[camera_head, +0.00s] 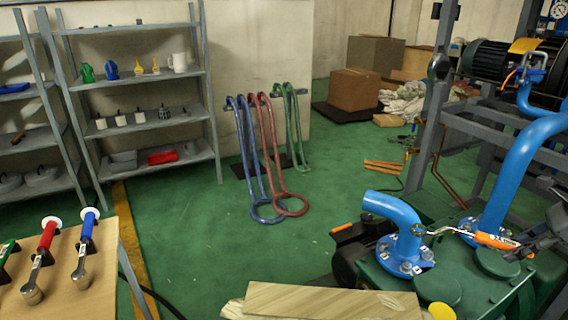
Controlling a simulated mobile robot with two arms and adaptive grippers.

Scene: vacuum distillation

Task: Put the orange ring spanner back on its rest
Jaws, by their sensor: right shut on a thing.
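The orange ring spanner (494,240) is at the lower right in the head view, with an orange handle and a bright metal shank. Its ring end points left, beside the short blue pipe elbow (401,222); I cannot tell whether they touch. My right gripper (530,243) comes in from the right edge and is shut on the handle end of the spanner. My left gripper is not in view. I cannot make out the spanner's rest.
A green machine housing (470,285) with bolted pipe flanges lies under the spanner. A tall blue pipe (515,165) and a grey frame (428,105) stand close behind. A wooden table (75,270) with tools is at the left. Green floor (200,240) is open between.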

